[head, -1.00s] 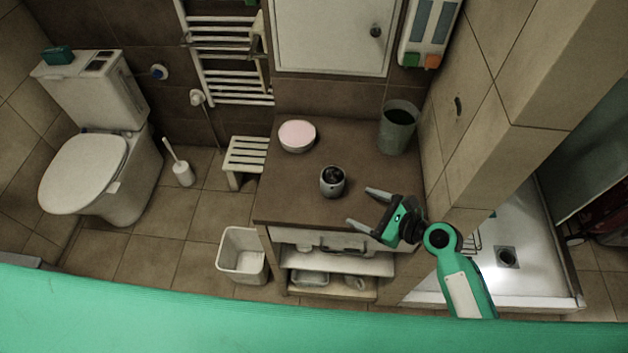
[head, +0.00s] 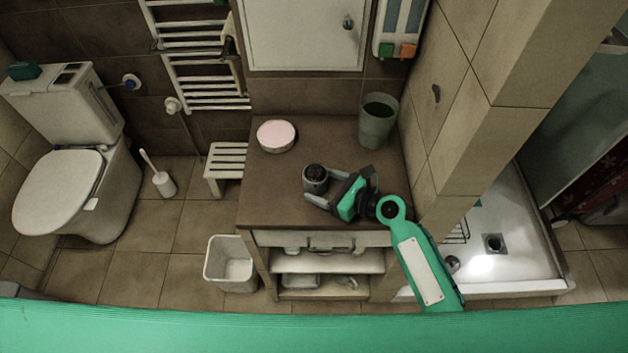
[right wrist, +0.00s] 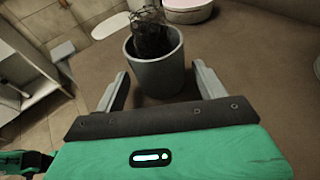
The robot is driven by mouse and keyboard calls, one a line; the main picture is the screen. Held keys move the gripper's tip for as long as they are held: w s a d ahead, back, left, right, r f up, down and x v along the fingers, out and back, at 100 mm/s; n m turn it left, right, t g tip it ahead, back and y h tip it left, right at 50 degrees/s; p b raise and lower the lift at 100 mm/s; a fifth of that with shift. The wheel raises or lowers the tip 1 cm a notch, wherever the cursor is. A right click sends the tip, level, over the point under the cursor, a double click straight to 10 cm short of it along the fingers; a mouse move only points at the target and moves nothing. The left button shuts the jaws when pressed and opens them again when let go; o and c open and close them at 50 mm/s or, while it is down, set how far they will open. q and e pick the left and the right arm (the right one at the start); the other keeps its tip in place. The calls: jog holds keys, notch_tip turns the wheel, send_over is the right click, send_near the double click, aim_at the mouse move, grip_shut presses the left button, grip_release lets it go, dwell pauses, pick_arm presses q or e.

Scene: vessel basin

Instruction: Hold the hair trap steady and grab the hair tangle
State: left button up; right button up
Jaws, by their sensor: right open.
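The hair trap, a small grey cup (head: 315,185), stands upright on the brown cabinet top. It also shows in the right wrist view (right wrist: 158,72). A dark hair tangle (head: 315,172) sits in its mouth, with loose strands rising above the rim in the right wrist view (right wrist: 150,36). My right gripper (head: 318,188) is open, its fingers on either side of the cup. In the right wrist view a gap shows between each finger and the cup's lower part (right wrist: 158,88). My left gripper is not in view.
A pink-topped round container (head: 276,136) stands at the back left of the cabinet top (head: 270,200), and a grey-green tumbler (head: 377,125) at the back right. A tiled wall (head: 440,120) rises along the right. The top left of the cup is clear.

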jog(key=shift+x, duration=0.95)
jog(key=shift+c, duration=0.4)
jog(key=c, duration=0.6)
